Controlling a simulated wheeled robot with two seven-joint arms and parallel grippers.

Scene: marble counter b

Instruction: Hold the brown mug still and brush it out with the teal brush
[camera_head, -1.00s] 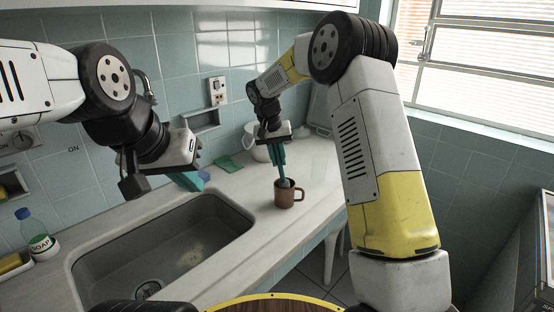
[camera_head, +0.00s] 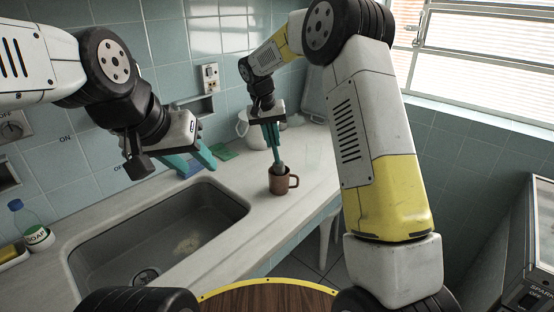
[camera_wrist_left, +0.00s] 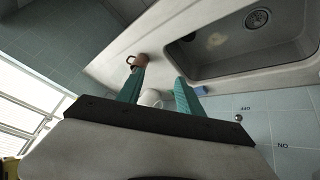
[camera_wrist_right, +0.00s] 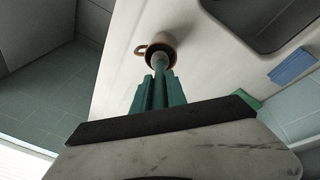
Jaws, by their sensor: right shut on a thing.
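The brown mug (camera_head: 277,185) stands upright on the counter to the right of the sink, its handle to the right. It also shows in the left wrist view (camera_wrist_left: 141,60) and the right wrist view (camera_wrist_right: 164,43). My right gripper (camera_head: 273,140) is above it, shut on the teal brush (camera_wrist_right: 159,88). The brush points down, with its grey head (camera_wrist_right: 160,62) in the mug's mouth; the tip is hidden inside. My left gripper (camera_head: 197,162) is open and empty above the back of the sink, left of the mug and apart from it.
The sink (camera_head: 165,240) lies left of the mug. A soap bottle (camera_head: 36,232) stands at the far left. The counter around the mug is clear.

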